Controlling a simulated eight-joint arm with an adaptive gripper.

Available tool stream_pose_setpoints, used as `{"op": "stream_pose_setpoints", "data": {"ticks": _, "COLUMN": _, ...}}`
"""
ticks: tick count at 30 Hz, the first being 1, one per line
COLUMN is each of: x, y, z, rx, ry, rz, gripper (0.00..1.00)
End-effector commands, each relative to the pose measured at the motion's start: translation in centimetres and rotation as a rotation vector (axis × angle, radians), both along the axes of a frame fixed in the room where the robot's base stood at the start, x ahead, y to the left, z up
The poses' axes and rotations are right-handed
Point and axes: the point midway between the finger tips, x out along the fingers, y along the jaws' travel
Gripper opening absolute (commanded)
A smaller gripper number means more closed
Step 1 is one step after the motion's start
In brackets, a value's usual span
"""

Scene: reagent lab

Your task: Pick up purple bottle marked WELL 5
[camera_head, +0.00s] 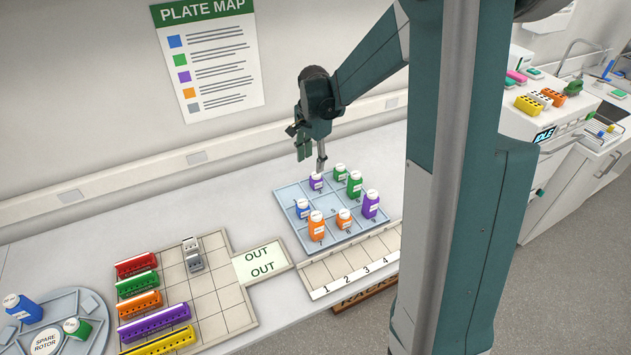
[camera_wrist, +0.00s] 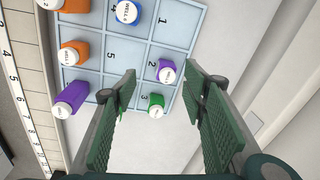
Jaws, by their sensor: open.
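Two purple bottles with white caps stand on the pale blue gridded tray (camera_head: 290,192). One purple bottle (camera_head: 316,183) is at the tray's back edge; in the wrist view this bottle (camera_wrist: 165,72) shows between and beyond the fingertips. The other purple bottle (camera_head: 371,206) is taller in view and stands at the tray's right side; it also shows at the left of the wrist view (camera_wrist: 72,95). I cannot read which cap says WELL 5. My gripper (camera_head: 312,163) is open and empty, just above the back purple bottle, with its fingers (camera_wrist: 160,73) spread wide.
Green bottles (camera_head: 354,187), orange bottles (camera_head: 316,230) and a blue bottle (camera_head: 302,210) stand close by on the same tray. A numbered rack strip (camera_head: 340,280) lies in front. The wall (camera_head: 110,110) is close behind. Coloured racks (camera_head: 155,320) lie at left.

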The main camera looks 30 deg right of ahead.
Motion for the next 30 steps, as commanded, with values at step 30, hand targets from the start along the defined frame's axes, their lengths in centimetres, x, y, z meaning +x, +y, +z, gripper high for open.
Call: {"op": "stream_pose_setpoints", "data": {"ticks": 30, "x": 3.5, "y": -3.7, "z": -6.3, "rx": 0.029, "ry": 0.087, "rz": -0.231, "gripper": 0.43}}
